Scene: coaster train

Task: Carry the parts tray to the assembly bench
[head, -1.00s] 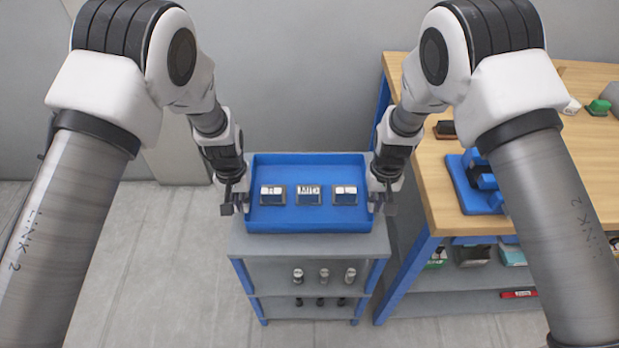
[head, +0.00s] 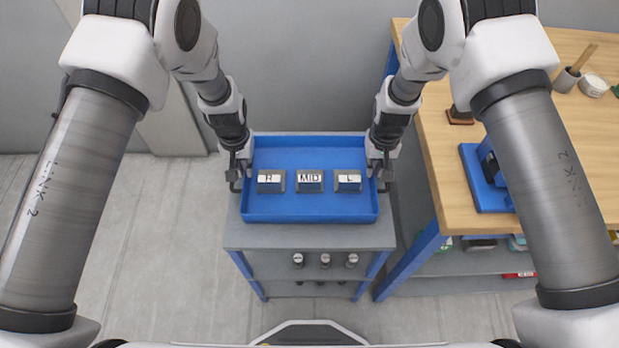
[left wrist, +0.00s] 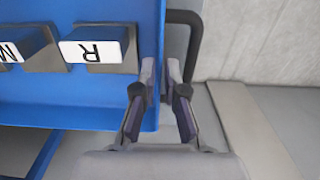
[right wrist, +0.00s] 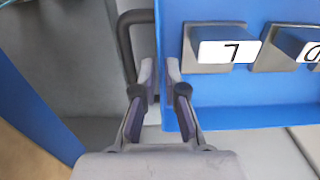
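The blue parts tray (head: 310,213) rests on a grey cart. It holds three grey-and-blue parts labelled R (head: 271,182), MID (head: 310,181) and L (head: 347,181). My left gripper (head: 239,175) is at its left side and my right gripper (head: 380,174) at its right side. In the left wrist view the fingertips (left wrist: 161,72) are apart, by the tray wall and a dark side handle (left wrist: 193,45). In the right wrist view the fingertips (right wrist: 160,72) are also apart, by the wall and handle (right wrist: 125,48). Part of each handle is hidden; contact is unclear.
The wooden assembly bench (head: 450,190) stands right of the cart (head: 310,238), with a floor gap between. Open floor (head: 150,270) lies left.

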